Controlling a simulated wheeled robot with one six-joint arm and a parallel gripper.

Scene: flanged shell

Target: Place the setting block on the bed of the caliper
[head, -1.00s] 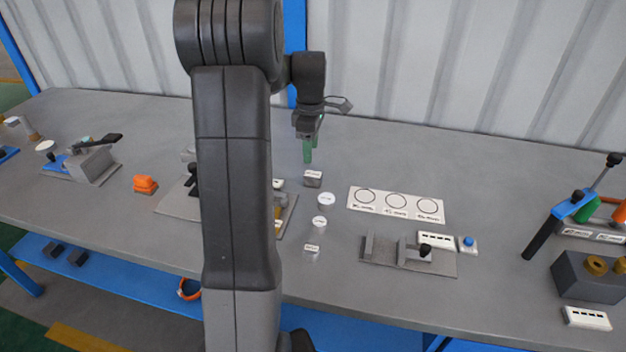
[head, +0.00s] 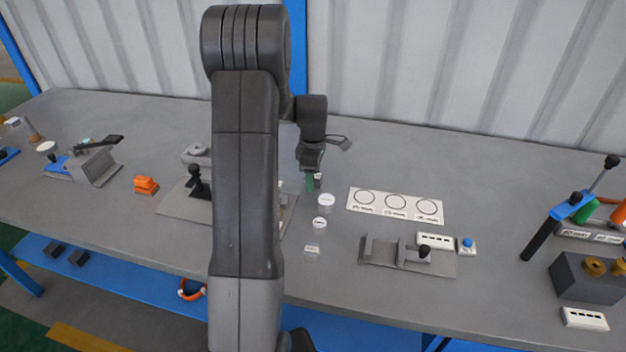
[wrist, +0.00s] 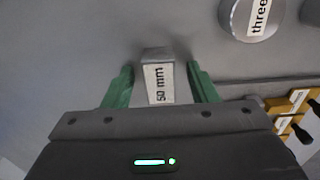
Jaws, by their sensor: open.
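The setting block, a grey block with a white "50 mm" label (wrist: 158,82), stands on the bench between the two green fingers of my gripper (wrist: 161,88) in the wrist view. The fingers are apart, with a gap visible on each side of the block. In the head view my gripper (head: 312,182) is low over the bench and mostly hides the block. The caliper (head: 375,251) is a grey fixture with upright jaws, a flat bed and a black knob, to the right and nearer the front edge. No block is seen between its jaws.
Round pieces (head: 326,203) (head: 319,225) and a small labelled piece (head: 311,249) stand between my gripper and the caliper. A white card with three circles (head: 395,220) lies behind the caliper. A display box (head: 435,240) and blue button (head: 467,243) sit beside it.

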